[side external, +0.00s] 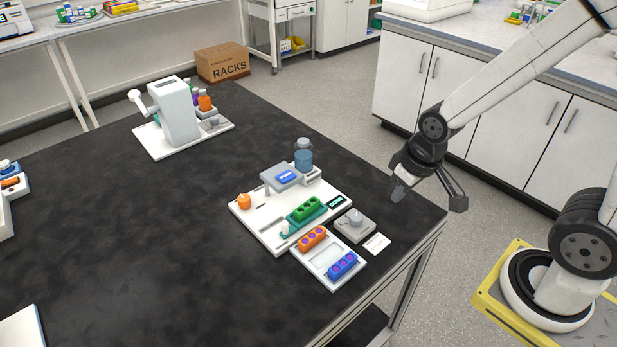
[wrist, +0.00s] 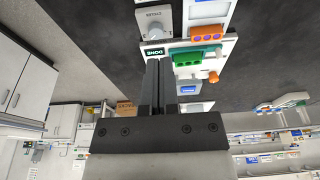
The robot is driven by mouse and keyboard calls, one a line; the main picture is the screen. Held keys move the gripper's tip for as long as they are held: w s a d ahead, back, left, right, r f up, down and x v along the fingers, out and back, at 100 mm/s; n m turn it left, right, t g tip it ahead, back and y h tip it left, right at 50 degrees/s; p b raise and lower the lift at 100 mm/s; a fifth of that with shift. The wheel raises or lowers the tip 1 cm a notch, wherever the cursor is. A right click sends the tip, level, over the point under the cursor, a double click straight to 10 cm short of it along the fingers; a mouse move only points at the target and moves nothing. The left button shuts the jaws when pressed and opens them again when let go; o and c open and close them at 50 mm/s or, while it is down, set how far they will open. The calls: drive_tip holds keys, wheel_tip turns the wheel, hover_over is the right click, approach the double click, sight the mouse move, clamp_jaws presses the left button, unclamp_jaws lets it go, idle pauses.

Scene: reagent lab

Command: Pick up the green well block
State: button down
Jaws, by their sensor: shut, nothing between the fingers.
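The green well block (side external: 306,209) sits in a teal holder (side external: 289,233) on a white base board (side external: 262,225) on the black table. It has a row of round wells on top. In the wrist view the green well block (wrist: 187,57) lies just right of the fingertips. My gripper (side external: 398,195) is above the table's right edge, right of the board and apart from the block. In the wrist view my gripper's fingers (wrist: 159,62) are close together, with nothing held.
A tray with an orange block (side external: 312,238) and a blue block (side external: 343,265) lies in front of the board. A grey device with a knob (side external: 355,225) and a DONE sign (side external: 336,201) are close right of the green block. A blue-grey jar (side external: 303,156) stands behind.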

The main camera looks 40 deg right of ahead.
drive_tip(key=shift+c, duration=1.8)
unclamp_jaws()
drive_tip(key=shift+w, duration=0.15)
drive_tip(key=m+g+y, duration=0.2)
drive_tip(key=m+g, duration=0.1)
drive_tip(key=m, duration=1.4)
approach(307, 205)
drive_tip(key=shift+a+f, duration=0.15)
drive_tip(key=shift+f, duration=0.45)
drive_tip(key=shift+a+f, duration=0.2)
drive_tip(key=shift+f, duration=1.1)
drive_tip(key=shift+f, duration=0.1)
drive_tip(key=shift+a+f, duration=0.2)
drive_tip(key=shift+f, duration=1.05)
drive_tip(key=shift+a+f, duration=0.15)
drive_tip(key=shift+f, duration=1.05)
